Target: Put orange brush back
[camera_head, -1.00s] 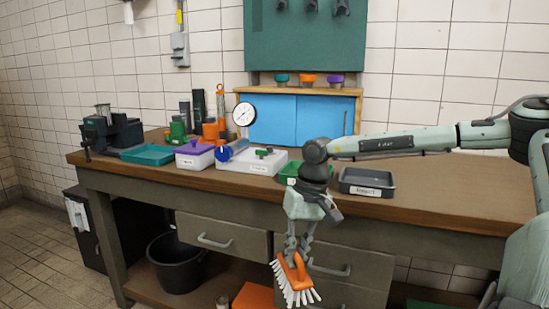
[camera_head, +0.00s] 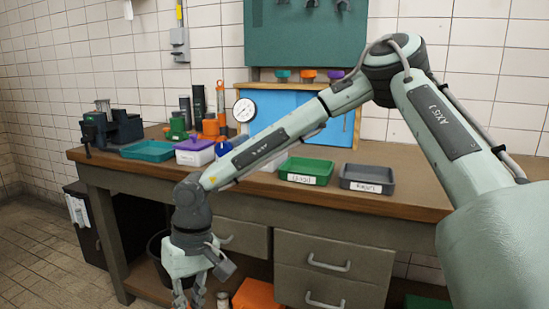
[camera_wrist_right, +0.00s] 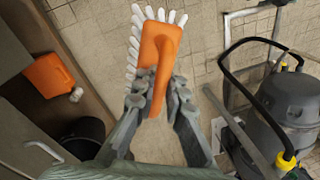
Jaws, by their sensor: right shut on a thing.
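The orange brush (camera_wrist_right: 161,52) with white bristles is held in my right gripper (camera_wrist_right: 158,98), seen in the right wrist view. The fingers are shut on its orange body, and the bristles fan out on the upper and left sides. In the head view my right gripper (camera_head: 188,299) hangs low in front of the workbench, near its left drawer, at the bottom edge of the picture. The brush itself is out of the head view. My left gripper is not in view.
The workbench (camera_head: 420,205) carries a teal tray (camera_head: 148,151), a purple-lidded box (camera_head: 194,150), a green tray (camera_head: 306,170) and a grey tray (camera_head: 367,179). Under it are a black bucket (camera_wrist_right: 83,138) and an orange canister (camera_wrist_right: 50,75). A grey vacuum-like machine (camera_wrist_right: 290,105) stands at right in the wrist view.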

